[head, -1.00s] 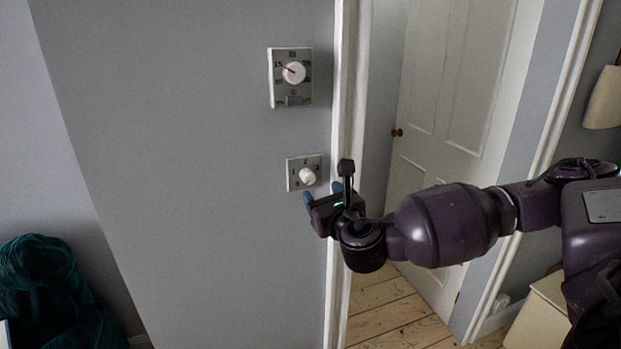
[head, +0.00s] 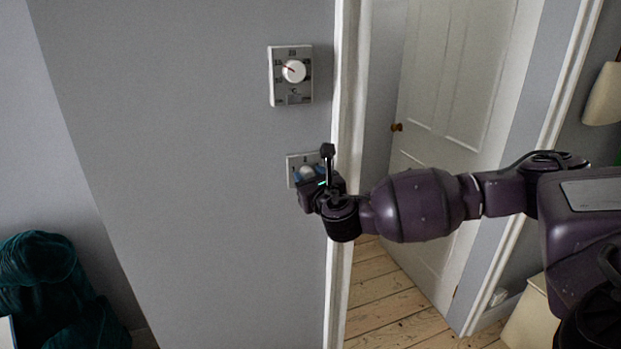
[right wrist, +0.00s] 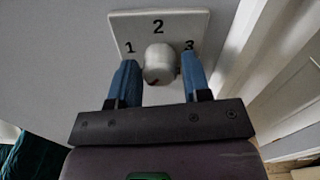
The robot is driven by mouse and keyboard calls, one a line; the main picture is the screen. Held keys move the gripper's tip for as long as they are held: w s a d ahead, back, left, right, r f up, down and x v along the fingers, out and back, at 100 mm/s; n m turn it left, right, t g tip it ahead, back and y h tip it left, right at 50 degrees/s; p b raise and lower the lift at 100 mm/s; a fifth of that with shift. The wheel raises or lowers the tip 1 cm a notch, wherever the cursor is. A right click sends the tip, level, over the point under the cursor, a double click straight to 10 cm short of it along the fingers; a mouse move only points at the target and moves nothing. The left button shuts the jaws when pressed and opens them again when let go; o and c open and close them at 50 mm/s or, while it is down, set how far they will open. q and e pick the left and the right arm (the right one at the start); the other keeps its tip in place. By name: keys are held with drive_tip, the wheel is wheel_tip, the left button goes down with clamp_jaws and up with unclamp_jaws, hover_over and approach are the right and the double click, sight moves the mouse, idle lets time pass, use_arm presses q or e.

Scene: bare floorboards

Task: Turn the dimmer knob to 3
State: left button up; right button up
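The dimmer knob (right wrist: 158,64) is a round white knob on a square white wall plate (right wrist: 185,18) marked 1, 2 and 3. In the right wrist view a small red mark shows low on the knob's right side, partly in shadow. My right gripper (right wrist: 160,82) is open, with one blue finger on each side of the knob; a gap shows on both sides. In the head view the right gripper (head: 309,174) is in front of the plate (head: 291,165) and hides much of it and the knob (head: 306,171). My left gripper is not in view.
A thermostat-like dial (head: 293,71) on its own plate is on the wall above. A white door frame (head: 347,80) runs just right of the plates, with a white door (head: 450,130) beyond. A dark teal seat (head: 50,290) stands lower left.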

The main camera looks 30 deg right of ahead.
drive_tip(key=c, duration=0.6)
drive_tip(key=shift+m, duration=0.4)
drive_tip(key=shift+r+n, duration=0.1)
drive_tip(key=shift+n, duration=15.9)
